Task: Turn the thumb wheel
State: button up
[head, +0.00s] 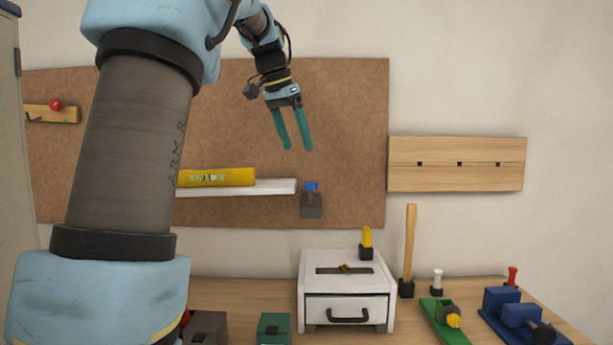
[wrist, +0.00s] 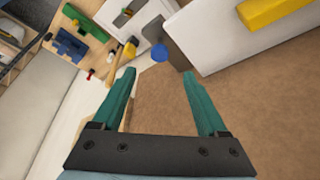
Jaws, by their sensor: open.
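A small blue round piece (head: 311,186), which looks like the thumb wheel, sits on top of a dark grey block (head: 311,206) on the brown pegboard. In the wrist view the blue piece (wrist: 159,53) shows as a round disc beyond my fingertips, in line with the gap between them, with the grey block (wrist: 176,52) beside it. My gripper (head: 299,149) has two teal fingers that point down, a little above the blue piece and apart from it. In the wrist view my gripper (wrist: 158,76) is open, with nothing between the fingers.
A white shelf (head: 272,187) carrying a yellow level (head: 225,178) is just left of the block. Below stands a white drawer box (head: 347,316) on the wooden bench. A hammer (head: 410,250), a green tool (head: 440,320) and a blue vise (head: 520,318) are right. The board right of the block is bare.

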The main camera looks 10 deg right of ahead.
aim_at(309, 183)
jog(key=x, duration=0.7)
jog(key=p+x, duration=0.1)
jog(key=x, duration=0.2)
jog(key=shift+w+d, duration=0.15)
jog(key=shift+d, duration=0.15)
grip_shut()
